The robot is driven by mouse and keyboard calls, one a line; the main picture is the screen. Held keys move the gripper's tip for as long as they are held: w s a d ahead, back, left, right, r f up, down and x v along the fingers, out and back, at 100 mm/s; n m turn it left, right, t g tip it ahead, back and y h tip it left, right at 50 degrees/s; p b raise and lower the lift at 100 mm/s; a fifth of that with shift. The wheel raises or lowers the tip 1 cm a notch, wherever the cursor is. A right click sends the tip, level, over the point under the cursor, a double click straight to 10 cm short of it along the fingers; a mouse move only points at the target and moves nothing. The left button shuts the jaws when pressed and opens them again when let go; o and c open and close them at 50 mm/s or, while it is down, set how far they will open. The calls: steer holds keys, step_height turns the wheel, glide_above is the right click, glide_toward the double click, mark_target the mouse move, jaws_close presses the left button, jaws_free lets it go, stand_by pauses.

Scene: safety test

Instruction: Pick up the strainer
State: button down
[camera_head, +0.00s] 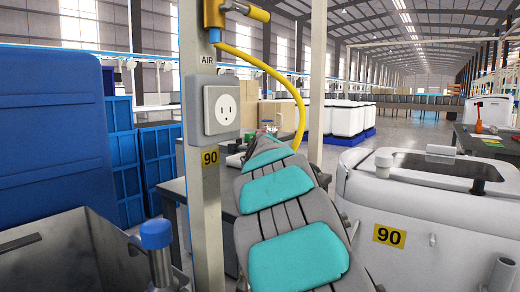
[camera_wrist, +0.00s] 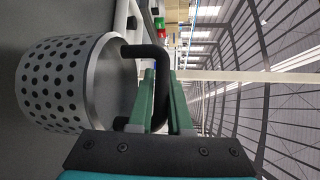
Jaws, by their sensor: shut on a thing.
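The strainer (camera_wrist: 65,85) is a silvery metal cylinder with rows of dark holes and a bent black handle. It fills the left of the wrist view, which is turned on its side. My gripper (camera_wrist: 161,78) has green fingers on both sides of the black handle and is shut on it. The strainer body is to the left of the fingers, beside a grey surface (camera_wrist: 22,22); I cannot tell whether it touches that surface. In the head view my own arm hides the gripper and I cannot make out the strainer.
A yellow hose (camera_head: 270,68) arches over the arm. A white machine numbered 90 (camera_head: 400,205) stands at the right. Blue panels (camera_head: 127,165) and a grey metal bin (camera_head: 65,245) are at the left.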

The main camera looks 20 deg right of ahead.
steer(key=v, duration=1.3)
steer(key=shift+s+a+f+b, duration=0.2)
steer(key=shift+s+a+b, duration=0.05)
steer(key=shift+b, duration=0.2)
steer(key=shift+s, duration=0.1)
